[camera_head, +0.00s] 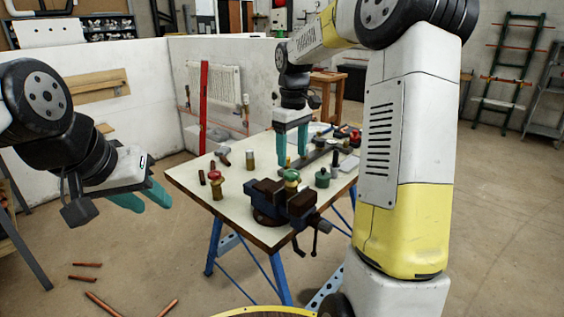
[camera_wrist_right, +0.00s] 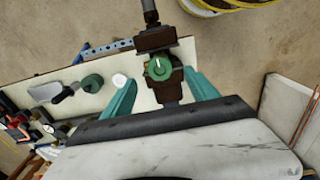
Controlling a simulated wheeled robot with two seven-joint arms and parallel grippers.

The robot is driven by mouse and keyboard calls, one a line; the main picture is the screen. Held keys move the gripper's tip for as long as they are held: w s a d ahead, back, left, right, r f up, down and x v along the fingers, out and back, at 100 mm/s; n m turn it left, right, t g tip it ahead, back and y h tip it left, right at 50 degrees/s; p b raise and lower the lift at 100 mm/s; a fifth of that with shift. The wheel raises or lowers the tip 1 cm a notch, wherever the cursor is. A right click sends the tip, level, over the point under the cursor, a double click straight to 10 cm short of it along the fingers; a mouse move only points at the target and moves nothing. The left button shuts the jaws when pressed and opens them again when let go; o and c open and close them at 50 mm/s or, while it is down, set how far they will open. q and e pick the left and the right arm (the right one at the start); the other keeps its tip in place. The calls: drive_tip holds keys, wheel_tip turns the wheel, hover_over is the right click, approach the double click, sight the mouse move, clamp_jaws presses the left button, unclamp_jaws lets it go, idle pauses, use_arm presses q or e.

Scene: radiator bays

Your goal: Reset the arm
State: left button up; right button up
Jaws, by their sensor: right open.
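My right gripper (camera_head: 292,155) hangs over the workbench (camera_head: 235,190) with its teal fingers apart and pointing down. Nothing shows between the fingertips. A green-topped brass fitting (camera_head: 291,176) sits at the dark bench vise (camera_head: 283,203), near the fingers in the head view. In the right wrist view the green knob (camera_wrist_right: 158,68) appears between the two fingers (camera_wrist_right: 160,92), over the vise (camera_wrist_right: 154,40); the height gap cannot be told. My left gripper (camera_head: 142,198) is off the bench's left side, over the floor, with its fingers apart and empty.
A red-handled valve (camera_head: 215,180), a brass cylinder (camera_head: 250,160) and a dark green pot-like part (camera_head: 322,178) stand on the bench. Tools lie toward its far right. Copper pipes (camera_head: 100,303) lie on the floor. A white partition wall (camera_head: 212,70) with a radiator stands behind.

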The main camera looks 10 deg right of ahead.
wheel_tip(320, 180, up, 2)
drive_tip(key=shift+r, duration=0.1)
drive_tip(key=s+a+r+m+t, duration=0.1)
drive_tip(key=s+r+m+t, duration=0.35)
drive_tip(key=s, duration=0.85)
drive_tip(key=s+a+f+m+t+y, duration=0.1)
drive_tip(key=s+m+y, duration=0.1)
drive_tip(key=s, duration=0.9)
drive_tip(key=shift+s+f+t, duration=0.15)
drive_tip(key=shift+f+t, duration=0.15)
drive_tip(key=shift+t, duration=0.05)
drive_tip(key=shift+a+m, duration=0.1)
drive_tip(key=shift+m, duration=0.15)
